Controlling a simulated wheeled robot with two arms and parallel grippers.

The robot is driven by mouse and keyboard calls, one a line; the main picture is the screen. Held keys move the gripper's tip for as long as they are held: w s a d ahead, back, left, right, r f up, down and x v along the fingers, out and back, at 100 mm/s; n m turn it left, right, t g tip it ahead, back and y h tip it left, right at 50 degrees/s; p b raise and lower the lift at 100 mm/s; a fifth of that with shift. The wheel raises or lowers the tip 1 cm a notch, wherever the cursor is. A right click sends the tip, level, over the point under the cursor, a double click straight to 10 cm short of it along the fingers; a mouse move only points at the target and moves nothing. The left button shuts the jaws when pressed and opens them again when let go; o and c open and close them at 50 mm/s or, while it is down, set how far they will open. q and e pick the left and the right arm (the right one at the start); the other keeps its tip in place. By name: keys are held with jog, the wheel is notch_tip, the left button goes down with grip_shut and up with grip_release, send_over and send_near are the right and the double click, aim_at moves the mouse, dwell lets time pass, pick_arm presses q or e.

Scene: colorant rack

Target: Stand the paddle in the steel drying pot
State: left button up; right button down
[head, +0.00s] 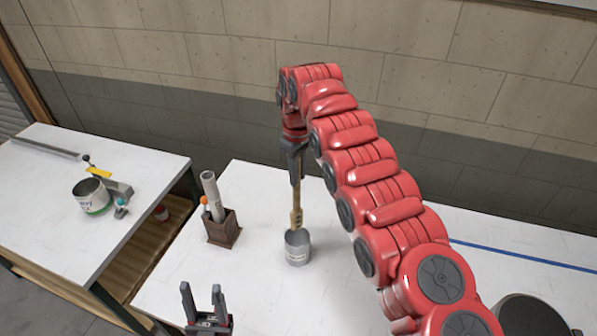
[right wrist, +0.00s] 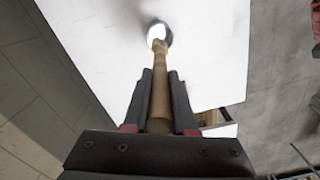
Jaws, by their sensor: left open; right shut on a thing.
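The wooden paddle (head: 297,206) hangs upright, and my right gripper (head: 295,180) is shut on its upper part. In the right wrist view the paddle (right wrist: 160,90) runs from between the fingers (right wrist: 157,100) down toward the pot. The steel drying pot (head: 298,248) stands on the white table below; it also shows in the right wrist view (right wrist: 157,31). The paddle's lower end is at the pot's mouth. I cannot tell whether it is inside the rim or just above it. My left gripper (head: 203,300) is open and empty at the bottom of the head view.
A brown wooden holder (head: 222,229) with a grey tube and an orange-tipped item stands left of the pot. A side table (head: 130,165) at the left bears a paint can (head: 92,197) with a green band. A blue line (head: 520,257) crosses the white table at the right.

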aim_at(298, 210)
jog(key=shift+f+b, duration=4.2)
jog(key=shift+f, duration=2.25)
jog(key=c, duration=0.6)
grip_release()
jog(key=shift+c, duration=0.2)
jog(key=shift+r, duration=0.1)
